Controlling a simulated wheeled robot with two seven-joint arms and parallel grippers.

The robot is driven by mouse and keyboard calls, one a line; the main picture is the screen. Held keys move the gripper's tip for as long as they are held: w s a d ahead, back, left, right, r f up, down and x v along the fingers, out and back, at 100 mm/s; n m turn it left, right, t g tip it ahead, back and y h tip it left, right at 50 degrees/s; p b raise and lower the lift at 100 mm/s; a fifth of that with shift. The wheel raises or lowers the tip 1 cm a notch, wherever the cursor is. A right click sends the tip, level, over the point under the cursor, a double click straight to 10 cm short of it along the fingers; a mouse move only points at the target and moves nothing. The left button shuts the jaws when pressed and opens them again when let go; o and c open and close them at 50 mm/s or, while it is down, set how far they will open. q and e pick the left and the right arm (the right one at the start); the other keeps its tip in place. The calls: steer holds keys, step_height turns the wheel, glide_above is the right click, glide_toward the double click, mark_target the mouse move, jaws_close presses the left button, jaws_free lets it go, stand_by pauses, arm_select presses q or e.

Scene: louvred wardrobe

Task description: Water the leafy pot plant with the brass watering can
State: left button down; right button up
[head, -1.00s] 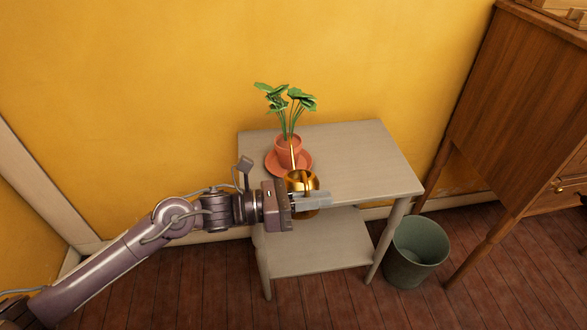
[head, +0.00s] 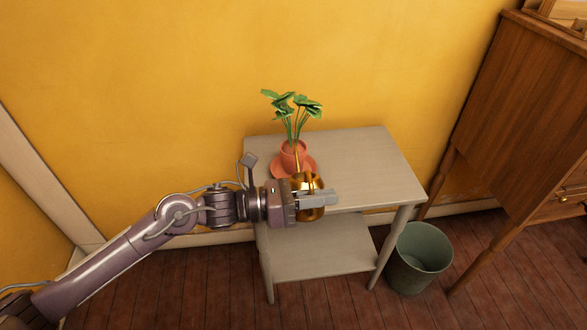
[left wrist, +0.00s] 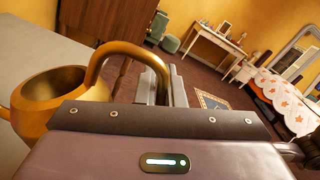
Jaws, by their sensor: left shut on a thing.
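The leafy plant (head: 292,103) stands in a terracotta pot (head: 293,158) on a terracotta saucer (head: 276,169), near the left back of a grey side table (head: 365,165). My left gripper (head: 318,200) is shut on the brass watering can (head: 303,183) at the table's front edge. The can's spout points toward the pot, and its tip shows in front of the pot; I cannot tell if it touches. In the left wrist view the can (left wrist: 60,95) shows its open top, and its curved handle runs between my fingers. My right gripper is out of view.
A green-grey bin (head: 420,257) stands on the floor right of the table. A wooden cabinet (head: 500,100) on legs is at the right. The yellow wall is close behind the table. The table's right half and lower shelf (head: 318,250) are clear.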

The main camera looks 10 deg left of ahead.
arm_select(q)
steer(key=shift+r, duration=0.1)
steer(key=shift+w+r+n+p, duration=0.2)
steer(key=shift+r+n+p, duration=0.1)
steer(key=shift+r, duration=0.3)
stand_by(0.4)
steer(key=shift+w+a+r+n+p, duration=0.15)
steer(key=shift+r+n+p, duration=0.15)
steer(key=shift+r, duration=0.25)
steer(key=shift+w+r+n+p, duration=0.25)
steer(key=shift+r+n+p, duration=0.05)
steer(key=shift+r, duration=0.35)
steer(key=shift+w+a+r+n+p, duration=0.1)
steer(key=shift+w+r+n+p, duration=0.2)
steer(key=shift+r, duration=0.25)
